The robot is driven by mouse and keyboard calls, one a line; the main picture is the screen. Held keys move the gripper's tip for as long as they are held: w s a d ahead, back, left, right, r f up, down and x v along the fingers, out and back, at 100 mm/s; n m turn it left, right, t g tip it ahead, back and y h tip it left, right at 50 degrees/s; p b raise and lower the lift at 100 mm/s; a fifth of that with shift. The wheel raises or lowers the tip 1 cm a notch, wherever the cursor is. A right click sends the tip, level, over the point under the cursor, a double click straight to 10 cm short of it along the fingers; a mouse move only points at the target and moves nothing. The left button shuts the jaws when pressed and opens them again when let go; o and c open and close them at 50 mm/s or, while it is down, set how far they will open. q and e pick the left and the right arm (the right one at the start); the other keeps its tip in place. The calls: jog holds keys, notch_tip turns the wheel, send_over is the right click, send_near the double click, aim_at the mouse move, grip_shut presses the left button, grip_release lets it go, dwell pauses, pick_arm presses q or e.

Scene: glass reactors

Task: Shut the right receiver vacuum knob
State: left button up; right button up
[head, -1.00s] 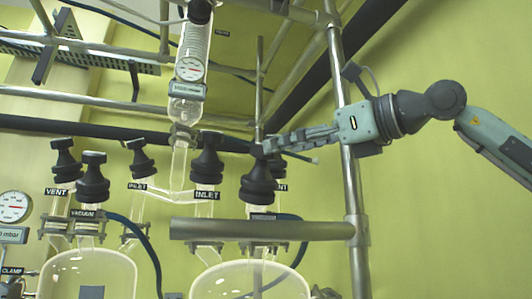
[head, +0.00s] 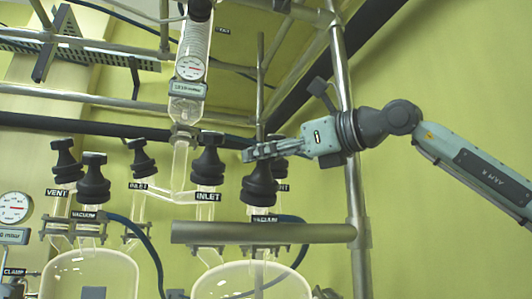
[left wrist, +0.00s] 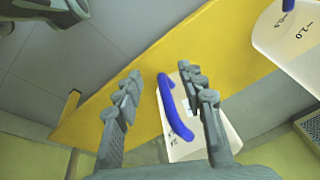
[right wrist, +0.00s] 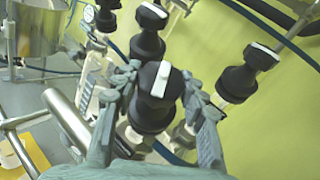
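The right receiver vacuum knob (head: 258,188) is a black ribbed cap on a glass neck, with a VACUUM label below it. In the right wrist view the same knob (right wrist: 154,105) shows a white bar on top, pointing roughly along the view's vertical. My right gripper (head: 250,154) is just above the knob in the head view. In the right wrist view my right gripper (right wrist: 162,78) is open, one finger on each side of the knob; I cannot tell whether they touch it. My left gripper (left wrist: 160,75) is open and empty, seen only in its wrist view.
An INLET knob (head: 208,158) stands close left of the vacuum knob, and a VENT knob (head: 278,163) is partly hidden behind. A horizontal metal bar (head: 205,233) crosses in front, and an upright pole (head: 352,190) stands to the right. A blue handle (left wrist: 175,107) lies beyond my left fingers.

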jog(key=c, duration=0.3)
jog(key=shift+f, duration=0.1)
